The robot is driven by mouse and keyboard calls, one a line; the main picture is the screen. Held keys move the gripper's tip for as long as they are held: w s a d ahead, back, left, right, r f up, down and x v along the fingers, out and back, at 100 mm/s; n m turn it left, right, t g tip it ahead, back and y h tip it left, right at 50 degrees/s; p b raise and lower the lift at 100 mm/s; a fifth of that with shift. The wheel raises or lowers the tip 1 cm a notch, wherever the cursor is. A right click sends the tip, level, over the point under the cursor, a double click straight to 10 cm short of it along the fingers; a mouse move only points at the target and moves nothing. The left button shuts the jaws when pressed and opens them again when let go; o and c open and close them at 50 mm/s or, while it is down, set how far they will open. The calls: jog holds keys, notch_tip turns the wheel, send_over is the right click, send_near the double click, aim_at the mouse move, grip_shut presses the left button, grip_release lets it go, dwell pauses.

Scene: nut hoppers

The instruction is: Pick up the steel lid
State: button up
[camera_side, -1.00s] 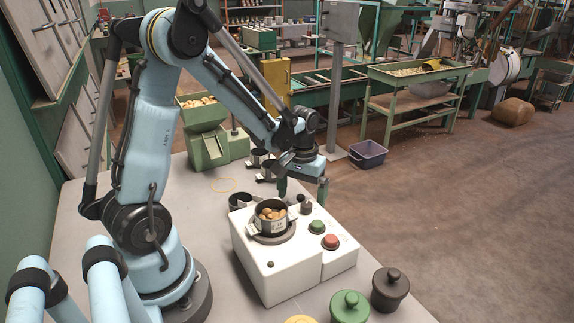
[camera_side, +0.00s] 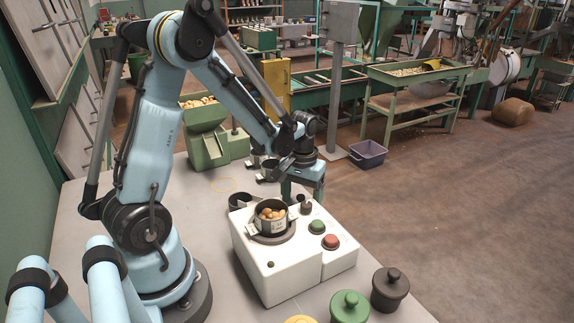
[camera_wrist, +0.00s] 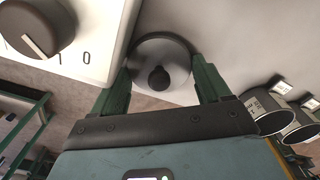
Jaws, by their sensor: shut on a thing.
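The steel lid (camera_wrist: 176,57) is a round grey disc with a black knob (camera_wrist: 158,79) in its middle. It shows in the wrist view between the two green fingers of my gripper (camera_wrist: 160,72), which is shut on it, with a finger at each side of its rim. In the side view my gripper (camera_side: 303,192) is low behind the white machine (camera_side: 275,265). Its fingertips are partly hidden there, and I cannot make out the lid. I cannot tell whether the lid still touches the table.
A steel pot (camera_side: 271,218) of nuts stands on the white machine, close to my gripper. Small steel cups (camera_wrist: 268,112) stand to the right in the wrist view. A green-lidded jar (camera_side: 349,307) and a dark jar (camera_side: 390,289) stand at the front right.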

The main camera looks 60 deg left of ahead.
aim_at(302, 195)
jog(key=shift+r, duration=0.15)
jog(key=shift+r, duration=4.8)
jog(key=s+d+r, duration=1)
jog(key=s+d, duration=0.2)
jog(key=s, duration=0.2)
jog(key=shift+w+a+f, duration=0.1)
jog(key=shift+w+f, duration=0.05)
jog(key=shift+f, duration=1.1)
jog(key=shift+w+f, duration=0.1)
jog(key=shift+f, duration=1.15)
jog(key=shift+f, duration=0.5)
jog(key=o, duration=1)
